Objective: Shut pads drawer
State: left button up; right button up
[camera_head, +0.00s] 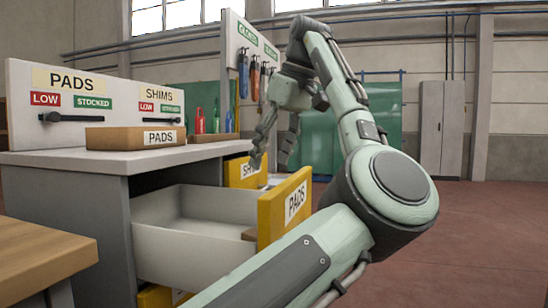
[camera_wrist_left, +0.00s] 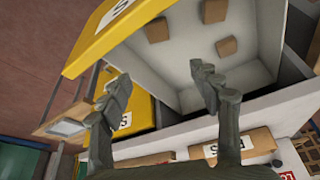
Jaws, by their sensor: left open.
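The pads drawer (camera_head: 180,232) stands pulled out of the grey cabinet, with its yellow front labelled PADS (camera_head: 285,209) facing right. In the left wrist view an open white drawer (camera_wrist_left: 262,38) with a yellow front (camera_wrist_left: 88,42) shows several brown blocks inside. My left gripper (camera_head: 270,158) is open and empty, pointing down above and beyond the yellow front in the head view. It also shows in the left wrist view (camera_wrist_left: 160,76), its fingers apart. I cannot tell whether it touches anything. My right gripper is not in view.
A drawer labelled SH (camera_head: 246,172) lies behind the pads drawer. A brown PADS box (camera_head: 135,137) sits on the cabinet top before a panel (camera_head: 90,78) with two black sliders. A wooden table (camera_head: 40,262) stands at lower left. The floor at right is clear.

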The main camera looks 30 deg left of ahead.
aim_at(186, 238)
jog(key=k+l, duration=0.8)
jog(key=l, duration=0.1)
